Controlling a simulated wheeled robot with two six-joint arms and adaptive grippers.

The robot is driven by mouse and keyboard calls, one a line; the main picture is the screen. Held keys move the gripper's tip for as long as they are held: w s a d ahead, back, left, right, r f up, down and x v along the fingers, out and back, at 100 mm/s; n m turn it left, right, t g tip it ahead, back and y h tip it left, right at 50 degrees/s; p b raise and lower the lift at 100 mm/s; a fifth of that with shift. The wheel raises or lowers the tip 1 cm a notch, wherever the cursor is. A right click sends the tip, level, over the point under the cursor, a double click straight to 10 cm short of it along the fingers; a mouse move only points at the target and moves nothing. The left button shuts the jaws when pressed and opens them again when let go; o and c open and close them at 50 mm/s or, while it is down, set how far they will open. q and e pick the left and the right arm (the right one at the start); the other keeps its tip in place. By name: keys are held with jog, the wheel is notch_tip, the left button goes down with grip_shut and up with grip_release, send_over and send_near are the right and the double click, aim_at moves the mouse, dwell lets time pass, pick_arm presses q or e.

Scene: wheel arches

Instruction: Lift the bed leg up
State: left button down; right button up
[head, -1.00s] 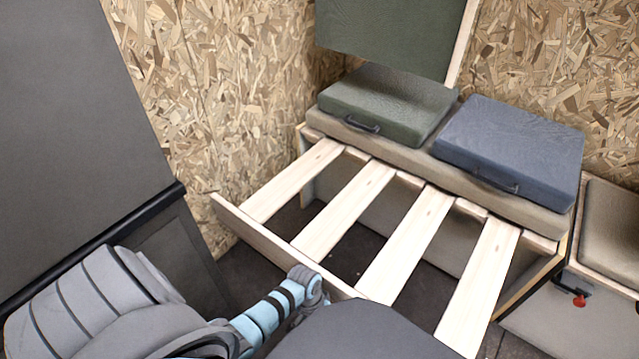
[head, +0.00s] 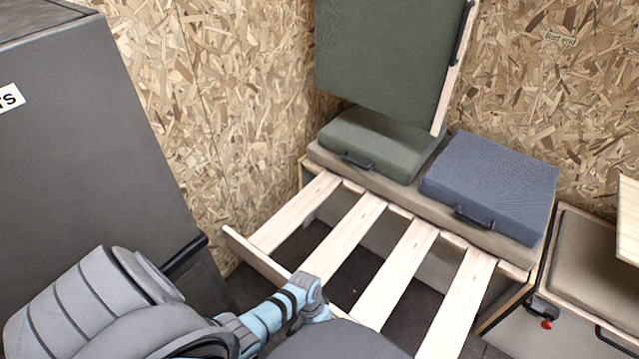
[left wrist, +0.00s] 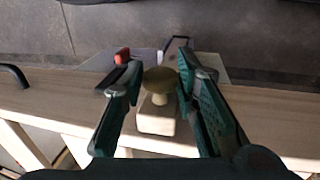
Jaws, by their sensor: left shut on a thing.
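The slatted bed frame (head: 340,268) extends from the cushioned bench, with pale wooden slats and a front rail (head: 258,258). In the left wrist view, a short pale wooden bed leg (left wrist: 156,121) with a round brass-coloured knob (left wrist: 160,79) stands out at the wooden rail (left wrist: 60,108). My left gripper (left wrist: 155,76) has its two green fingers on either side of the leg and is shut on it. In the head view, my left arm reaches the front rail, and the gripper itself is hidden. My right gripper is not in view.
A green cushion (head: 378,142) and a blue cushion (head: 490,183) lie on the bench, with a green panel (head: 385,60) above. A large grey cabinet (head: 85,130) stands close at the left. A lower box (head: 585,262) with a red knob (head: 546,324) is at the right.

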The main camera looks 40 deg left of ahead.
pick_arm(q)
jog(key=shift+w+r, duration=0.2)
jog(key=shift+w, duration=0.1)
jog(key=c, duration=1.5)
grip_release()
jog(key=shift+o, duration=1.3)
jog(key=shift+s, duration=0.15)
notch_tip(320, 180, up, 12)
jog(key=a, duration=0.2)
jog(key=shift+a, duration=0.15)
jog(key=shift+f, duration=0.1)
